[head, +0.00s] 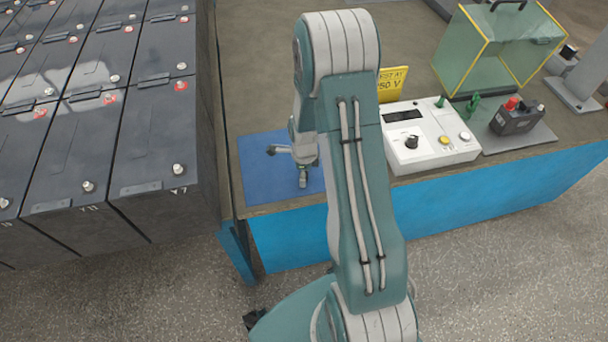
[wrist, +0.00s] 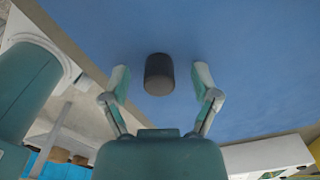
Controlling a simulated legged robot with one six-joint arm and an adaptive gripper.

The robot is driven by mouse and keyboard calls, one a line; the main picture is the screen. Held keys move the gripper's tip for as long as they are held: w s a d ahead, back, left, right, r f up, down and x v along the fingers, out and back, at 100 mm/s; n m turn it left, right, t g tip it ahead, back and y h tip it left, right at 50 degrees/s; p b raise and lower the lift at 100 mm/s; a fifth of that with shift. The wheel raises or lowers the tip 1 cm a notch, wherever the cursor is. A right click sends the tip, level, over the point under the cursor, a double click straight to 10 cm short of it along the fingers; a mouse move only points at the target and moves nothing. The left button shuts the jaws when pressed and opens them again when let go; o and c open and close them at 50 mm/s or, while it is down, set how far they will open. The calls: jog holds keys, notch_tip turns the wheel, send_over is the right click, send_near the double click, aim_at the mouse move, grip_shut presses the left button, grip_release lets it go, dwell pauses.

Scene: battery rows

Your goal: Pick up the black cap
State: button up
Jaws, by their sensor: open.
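The black cap (wrist: 159,74) shows in the wrist view as a small dark cylinder on the blue mat (wrist: 240,40). My gripper (wrist: 160,80) is open, with one finger on each side of the cap. There is a visible gap between the cap and each finger. In the head view my gripper (head: 289,164) is low over the blue mat (head: 257,180) near the bench's front left corner. I cannot make out the cap in the head view; my arm or gripper may hide it.
A white test box (head: 430,150) with knobs stands right of my arm. A yellow sign (head: 392,85) is behind it. A clear yellow-edged guard (head: 495,55) and a small dark battery (head: 516,118) are further right. Rows of black batteries (head: 150,130) stand close on the left.

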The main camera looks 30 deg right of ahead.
jog(key=c, duration=0.8)
jog(key=shift+c, duration=0.2)
